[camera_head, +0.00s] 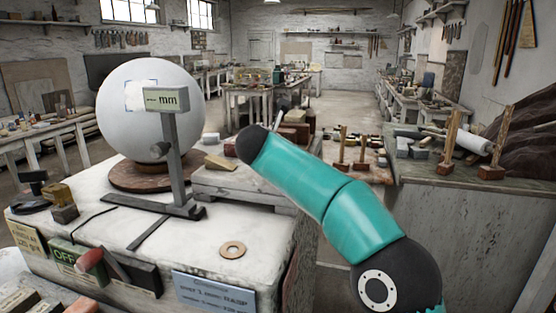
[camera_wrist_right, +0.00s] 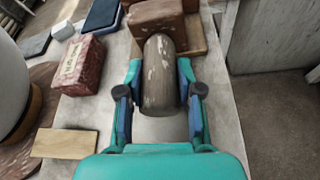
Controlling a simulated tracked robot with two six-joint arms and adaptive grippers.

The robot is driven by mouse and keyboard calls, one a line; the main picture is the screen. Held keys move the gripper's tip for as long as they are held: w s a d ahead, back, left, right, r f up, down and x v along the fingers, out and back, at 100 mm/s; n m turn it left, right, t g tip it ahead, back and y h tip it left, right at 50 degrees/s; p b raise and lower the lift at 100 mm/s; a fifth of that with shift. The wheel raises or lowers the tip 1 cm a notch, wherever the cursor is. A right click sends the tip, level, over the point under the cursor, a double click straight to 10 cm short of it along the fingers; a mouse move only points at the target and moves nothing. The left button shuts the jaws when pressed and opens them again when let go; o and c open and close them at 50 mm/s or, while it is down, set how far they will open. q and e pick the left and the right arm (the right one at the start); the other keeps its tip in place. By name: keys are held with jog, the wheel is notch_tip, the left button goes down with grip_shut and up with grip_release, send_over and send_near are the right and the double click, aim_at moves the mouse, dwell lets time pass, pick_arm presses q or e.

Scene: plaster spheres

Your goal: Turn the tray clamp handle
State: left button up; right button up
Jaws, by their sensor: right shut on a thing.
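The clamp handle (camera_wrist_right: 158,90), a worn grey-brown cylinder, lies lengthwise in the right wrist view. Its far end meets a brown wooden block (camera_wrist_right: 156,14). My right gripper (camera_wrist_right: 160,76) has one teal-and-blue finger on each side of the handle and is shut on it. Brown blocks (camera_head: 295,131) show just behind the arm. My left gripper is in neither view.
A white plaster sphere (camera_head: 125,105) rests on a round wooden base, with a gauge stand marked mm (camera_head: 168,98) before it. A reddish box (camera_wrist_right: 85,66) and a wooden strip (camera_wrist_right: 64,144) lie left of the handle. A ring (camera_head: 232,250) lies on the bench front.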

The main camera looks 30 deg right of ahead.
jog(key=m+t+b, duration=0.1)
jog(key=m+b, duration=0.2)
jog(key=b, duration=0.1)
jog(key=f+m+t+y+b, duration=0.1)
jog(key=m+t+b, duration=0.1)
jog(key=b, duration=0.2)
jog(key=shift+a+m+y, duration=0.1)
jog(key=shift+m+y, duration=0.2)
jog(key=shift+m, duration=0.1)
jog(key=shift+r+m+t+b, duration=0.15)
jog(key=shift+m+t+b, duration=0.55)
jog(key=shift+m+b, duration=0.7)
jog(key=o, duration=1.2)
jog(key=shift+r, duration=0.1)
jog(key=shift+c, duration=0.2)
jog(key=shift+r, duration=0.1)
